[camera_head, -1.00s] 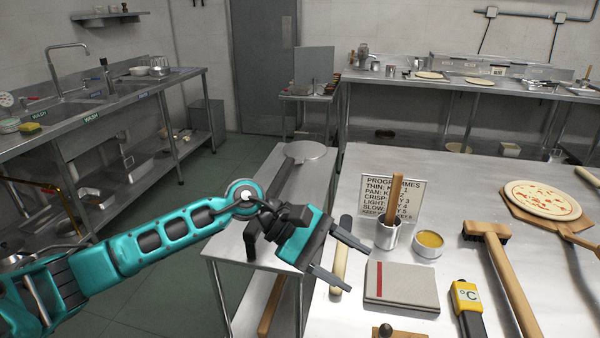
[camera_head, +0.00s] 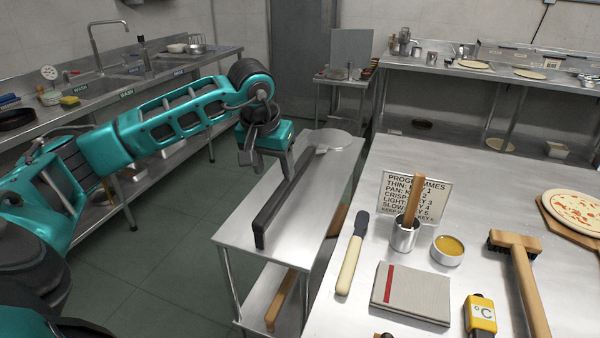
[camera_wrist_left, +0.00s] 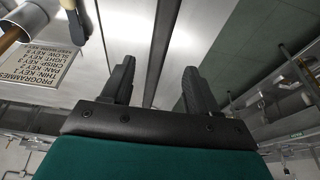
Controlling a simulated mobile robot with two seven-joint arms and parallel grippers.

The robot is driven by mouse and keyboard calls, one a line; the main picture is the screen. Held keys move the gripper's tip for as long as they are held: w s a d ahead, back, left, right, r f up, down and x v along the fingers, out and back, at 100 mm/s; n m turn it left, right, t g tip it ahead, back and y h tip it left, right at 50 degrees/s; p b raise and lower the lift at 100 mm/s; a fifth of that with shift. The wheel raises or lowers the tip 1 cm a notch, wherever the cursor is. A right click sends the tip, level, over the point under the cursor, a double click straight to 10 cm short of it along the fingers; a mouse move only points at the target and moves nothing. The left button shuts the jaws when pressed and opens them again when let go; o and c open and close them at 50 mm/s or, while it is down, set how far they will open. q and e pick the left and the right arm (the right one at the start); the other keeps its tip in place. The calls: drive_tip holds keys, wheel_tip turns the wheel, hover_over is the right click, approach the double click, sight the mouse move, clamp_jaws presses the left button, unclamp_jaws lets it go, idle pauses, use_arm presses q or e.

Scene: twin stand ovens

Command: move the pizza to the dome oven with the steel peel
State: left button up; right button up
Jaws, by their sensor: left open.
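The steel peel lies on the narrow side table, its round steel head (camera_head: 335,141) at the far end and its long dark handle (camera_head: 280,205) toward me. My left gripper (camera_head: 268,165) is over the side table by the handle. In the left wrist view the dark handle (camera_wrist_left: 164,40) runs between the two spread fingers (camera_wrist_left: 160,70), which are open and empty. The height left above the handle is hard to tell. The pizza (camera_head: 578,208) lies on a wooden board at the right edge, partly cut off. The dome oven and my right gripper are not in view.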

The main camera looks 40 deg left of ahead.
sight(280, 191)
use_arm(q)
drive_tip(key=b+x, duration=0.4)
drive_tip(key=x, duration=0.3)
drive_tip(key=shift+w+f+b, duration=0.1)
drive_tip(key=shift+f+b, duration=0.2)
drive_tip(key=shift+b, duration=0.05)
drive_tip(key=shift+w+f+b, duration=0.25)
drive_tip(key=shift+f+b, duration=0.05)
drive_tip(key=shift+f, duration=0.3)
clamp_jaws()
idle(0.7)
wheel_tip(280, 191, up, 7)
drive_tip(key=p, duration=0.5)
drive_tip(key=shift+f, duration=0.15)
drive_tip(key=shift+r+p, duration=0.3)
drive_tip(key=shift+r, duration=2.4)
